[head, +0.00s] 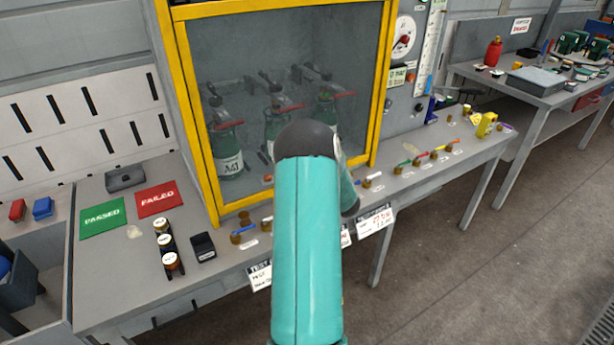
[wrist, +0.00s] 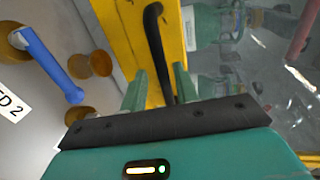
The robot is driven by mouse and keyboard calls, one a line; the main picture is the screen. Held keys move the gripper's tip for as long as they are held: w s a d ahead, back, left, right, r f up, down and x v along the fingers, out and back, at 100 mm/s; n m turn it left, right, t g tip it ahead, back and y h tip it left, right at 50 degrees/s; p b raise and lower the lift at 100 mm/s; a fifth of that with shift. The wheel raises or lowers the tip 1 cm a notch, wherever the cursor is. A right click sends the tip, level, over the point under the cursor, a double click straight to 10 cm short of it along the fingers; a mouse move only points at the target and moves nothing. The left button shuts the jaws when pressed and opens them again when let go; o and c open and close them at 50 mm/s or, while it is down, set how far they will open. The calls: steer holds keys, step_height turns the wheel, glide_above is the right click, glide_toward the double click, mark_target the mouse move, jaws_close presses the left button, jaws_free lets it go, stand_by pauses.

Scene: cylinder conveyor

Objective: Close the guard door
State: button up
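The guard door (head: 381,85) is a yellow frame with a clear pane. It stands across the front of the cabinet in the head view, with green bottles visible behind it. I cannot tell whether it is fully shut. In the wrist view its yellow frame (wrist: 125,30) carries a curved black handle (wrist: 155,40). My gripper (wrist: 160,88) is open, with one teal finger on each side of the handle's lower end. A gap shows between the left finger and the handle; the right finger is close to it. In the head view my arm hides the gripper and handle.
The bench carries a green PASSED mat (head: 103,218), a red FAILED mat (head: 160,200) and several dark jars (head: 165,243). Small brass parts and a blue-handled tool (wrist: 50,62) lie near the door's base. A second bench (head: 540,85) stands at the right. The floor in front is clear.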

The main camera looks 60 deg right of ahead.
steer(key=v, duration=1.2)
steer(key=shift+a, duration=0.1)
